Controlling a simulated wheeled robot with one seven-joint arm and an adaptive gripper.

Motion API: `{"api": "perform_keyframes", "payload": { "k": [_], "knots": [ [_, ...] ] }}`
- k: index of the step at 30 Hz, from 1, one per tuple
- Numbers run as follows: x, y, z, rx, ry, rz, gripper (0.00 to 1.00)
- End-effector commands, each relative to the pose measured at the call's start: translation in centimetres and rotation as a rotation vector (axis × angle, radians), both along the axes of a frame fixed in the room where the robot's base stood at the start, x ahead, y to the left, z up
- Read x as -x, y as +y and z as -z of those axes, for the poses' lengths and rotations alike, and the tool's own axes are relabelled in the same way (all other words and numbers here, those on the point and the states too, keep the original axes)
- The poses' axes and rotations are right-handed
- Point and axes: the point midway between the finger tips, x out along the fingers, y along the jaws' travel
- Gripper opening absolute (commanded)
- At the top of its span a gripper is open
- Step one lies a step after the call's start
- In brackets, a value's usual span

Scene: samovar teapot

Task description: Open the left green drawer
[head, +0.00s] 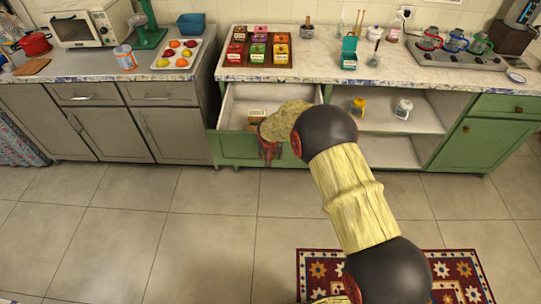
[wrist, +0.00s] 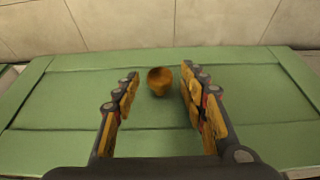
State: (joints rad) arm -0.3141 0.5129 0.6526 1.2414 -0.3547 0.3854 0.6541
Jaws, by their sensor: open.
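The left green drawer (head: 230,149) stands pulled out from the green cabinet, with its pale inside showing in the head view. Its green front panel (wrist: 70,105) fills much of the wrist view. A round brown knob (wrist: 159,81) sits on that panel. My gripper (head: 269,152) is at the drawer front in the head view, where the arm hides part of the drawer. In the wrist view my gripper (wrist: 160,73) is open, with the knob between the fingertips and visible gaps on both sides.
A small brown box (head: 257,117) lies in the drawer. To the right is an open shelf with a yellow-topped jar (head: 358,106) and a white jar (head: 403,108). A tea-box tray (head: 262,64) stands on the counter above. The tiled floor in front is clear except for a patterned rug (head: 455,275).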

Motion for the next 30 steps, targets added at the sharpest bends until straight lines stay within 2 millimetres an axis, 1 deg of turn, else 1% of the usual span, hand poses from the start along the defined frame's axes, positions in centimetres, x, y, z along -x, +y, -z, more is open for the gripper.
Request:
{"api": "perform_keyframes", "payload": {
  "k": [5, 8, 15, 21, 25, 30],
  "knots": [
    [0.4, 0.1, -1.3, -0.001, -0.003, 0.0, 0.43],
    [1.0, 0.1, -2.8, -0.001, -0.004, -0.002, 0.43],
    [2.9, 0.2, -7.4, -0.001, -0.003, 0.0, 0.43],
    [4.1, 0.2, -10.0, -0.001, -0.002, 0.0, 0.43],
    [4.5, 0.2, -10.8, 0.0, 0.001, 0.0, 0.43],
    [4.6, 0.2, -11.0, 0.0, 0.001, 0.0, 0.43]
  ]
}}
